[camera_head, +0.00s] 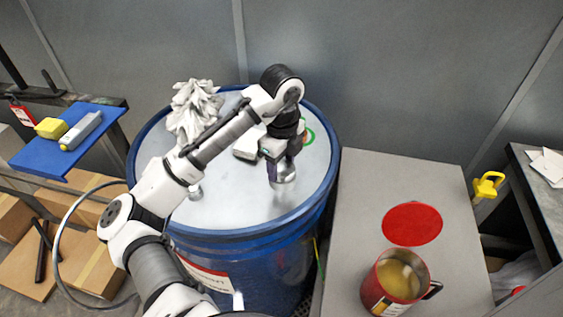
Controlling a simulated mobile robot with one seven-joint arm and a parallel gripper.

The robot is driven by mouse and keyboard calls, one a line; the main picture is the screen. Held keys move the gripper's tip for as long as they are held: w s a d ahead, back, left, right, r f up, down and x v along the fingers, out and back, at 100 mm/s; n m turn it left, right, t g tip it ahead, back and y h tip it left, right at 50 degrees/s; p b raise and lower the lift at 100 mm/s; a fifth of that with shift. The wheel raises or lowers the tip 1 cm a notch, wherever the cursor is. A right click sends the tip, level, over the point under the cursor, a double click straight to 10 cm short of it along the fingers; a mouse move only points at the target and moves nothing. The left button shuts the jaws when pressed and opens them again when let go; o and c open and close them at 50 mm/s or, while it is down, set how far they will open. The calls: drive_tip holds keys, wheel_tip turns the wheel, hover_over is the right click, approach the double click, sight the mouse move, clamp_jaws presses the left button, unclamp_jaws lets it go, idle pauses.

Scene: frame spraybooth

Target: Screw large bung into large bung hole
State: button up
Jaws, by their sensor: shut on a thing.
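A blue drum (318,215) with a pale grey top stands in the middle. My gripper (283,175) points down over the right half of the drum top. It is shut on a silver metal piece, seemingly the large bung (286,179), held low near the lid; whether it touches the lid I cannot tell. The large bung hole cannot be made out. A green ring (311,136) shows on the lid behind the gripper, partly hidden by it. A small silver fitting (195,192) stands at the lid's left, beside my arm.
A crumpled white rag (194,108) and a pale block (248,146) lie on the drum top. A grey cabinet (365,190) at right holds a red disc (412,224) and a red mug (398,277). A blue shelf (40,155) at left holds yellow and grey items.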

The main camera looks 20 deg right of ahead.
drive_tip(key=m, duration=0.4)
drive_tip(key=shift+d+m, duration=0.1)
drive_tip(key=shift+m, duration=0.3)
drive_tip(key=m, duration=0.4)
drive_tip(key=shift+b, duration=0.35)
drive_tip(key=o, duration=0.7)
